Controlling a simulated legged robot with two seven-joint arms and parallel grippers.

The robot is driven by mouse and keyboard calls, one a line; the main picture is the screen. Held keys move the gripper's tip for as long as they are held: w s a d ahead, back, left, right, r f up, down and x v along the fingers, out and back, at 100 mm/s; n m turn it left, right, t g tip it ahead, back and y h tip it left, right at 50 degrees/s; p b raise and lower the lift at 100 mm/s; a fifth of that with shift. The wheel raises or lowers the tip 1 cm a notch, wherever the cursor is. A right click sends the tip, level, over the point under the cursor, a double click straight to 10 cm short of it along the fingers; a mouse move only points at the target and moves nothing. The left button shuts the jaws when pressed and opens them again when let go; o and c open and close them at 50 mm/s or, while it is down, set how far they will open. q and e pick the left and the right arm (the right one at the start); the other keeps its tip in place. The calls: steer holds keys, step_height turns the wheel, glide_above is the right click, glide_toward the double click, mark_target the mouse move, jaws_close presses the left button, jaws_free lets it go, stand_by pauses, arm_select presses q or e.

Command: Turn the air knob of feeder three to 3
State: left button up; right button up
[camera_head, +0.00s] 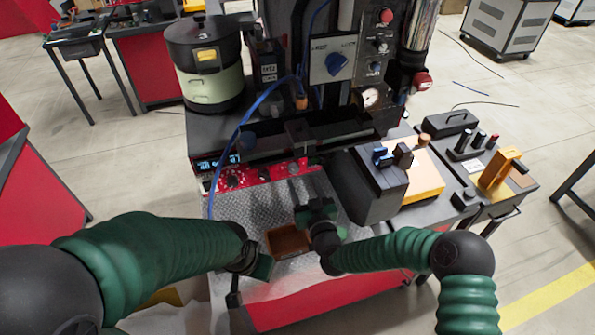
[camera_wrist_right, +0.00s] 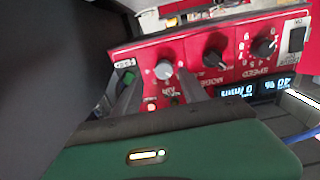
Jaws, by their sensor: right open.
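The red feeder panel (camera_head: 262,176) is on the front of the feeder and shows upside down in the right wrist view (camera_wrist_right: 240,38). The grey air knob (camera_wrist_right: 163,70) is at its left end there, beside the black mode knob (camera_wrist_right: 214,58) and the speed knob (camera_wrist_right: 263,46). My right gripper (camera_head: 318,210) is open. In the wrist view its fingers (camera_wrist_right: 157,84) are either side of the air knob; I cannot tell whether they touch it. The knob's setting is too small to read. My left gripper (camera_head: 250,275) is low, left of the brown bin; its jaws are unclear.
A brown bin (camera_head: 287,241) stands on the metal plate near my grippers. A black box (camera_head: 366,185) is right of the panel. The round bowl feeder (camera_head: 207,62) and a blue hose (camera_head: 238,125) are at the left. A lit display (camera_wrist_right: 257,89) is near the speed knob.

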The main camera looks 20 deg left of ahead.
mark_target(295, 170)
steer(key=x, duration=0.3)
steer(key=shift+w+a+r, duration=0.2)
steer(key=shift+a+r, duration=0.05)
steer(key=shift+r, duration=0.05)
steer(key=shift+w+a+f, duration=0.2)
steer(key=shift+w+a, duration=0.1)
steer(key=shift+a, duration=0.45)
steer(key=shift+d+r, duration=0.1)
steer(key=shift+d, duration=0.3)
steer(key=c, duration=0.7)
jaws_close()
